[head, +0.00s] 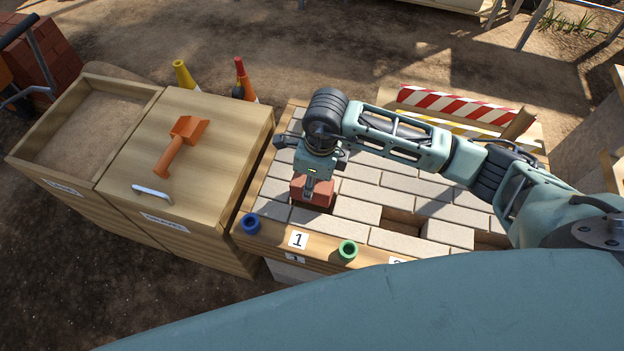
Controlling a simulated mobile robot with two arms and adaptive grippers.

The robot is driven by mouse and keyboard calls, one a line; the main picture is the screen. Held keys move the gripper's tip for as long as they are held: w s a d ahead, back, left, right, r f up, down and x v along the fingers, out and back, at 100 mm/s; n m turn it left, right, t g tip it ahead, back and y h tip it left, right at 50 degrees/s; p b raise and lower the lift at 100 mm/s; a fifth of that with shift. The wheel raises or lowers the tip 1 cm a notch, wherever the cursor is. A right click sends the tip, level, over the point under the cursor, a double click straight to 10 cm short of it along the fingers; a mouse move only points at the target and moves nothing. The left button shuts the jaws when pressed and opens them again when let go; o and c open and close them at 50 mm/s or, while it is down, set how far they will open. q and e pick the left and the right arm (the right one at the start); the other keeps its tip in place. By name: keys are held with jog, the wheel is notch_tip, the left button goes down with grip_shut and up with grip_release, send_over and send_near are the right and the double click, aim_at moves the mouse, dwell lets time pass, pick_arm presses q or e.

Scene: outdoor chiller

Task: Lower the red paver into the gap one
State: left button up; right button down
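My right gripper (309,184) reaches in from the right and points down over the paved bed, with its fingers on the red paver (325,194). It looks shut on it. The red paver is at the near left of the grey pavers, above the label "1" (298,240), over or partly in gap one. A dark strip shows below its near side. The gripper hides part of the paver and most of the gap, so I cannot tell its exact depth. My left gripper is not in view.
Another gap (401,217) shows among the grey pavers (400,241). A striped barrier (460,104) is behind.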

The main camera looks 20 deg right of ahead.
jog(key=shift+f+b, duration=1.2)
jog(key=shift+f, duration=0.2)
jog(key=shift+f+b, duration=0.55)
jog(key=shift+f, duration=0.1)
jog(key=shift+f+b, duration=0.4)
jog(key=shift+f, duration=0.05)
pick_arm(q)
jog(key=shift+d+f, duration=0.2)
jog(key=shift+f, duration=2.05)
pick_arm(e)
jog(key=shift+w+r, duration=0.1)
jog(key=shift+r, duration=0.05)
jog(key=c, duration=1)
grip_release()
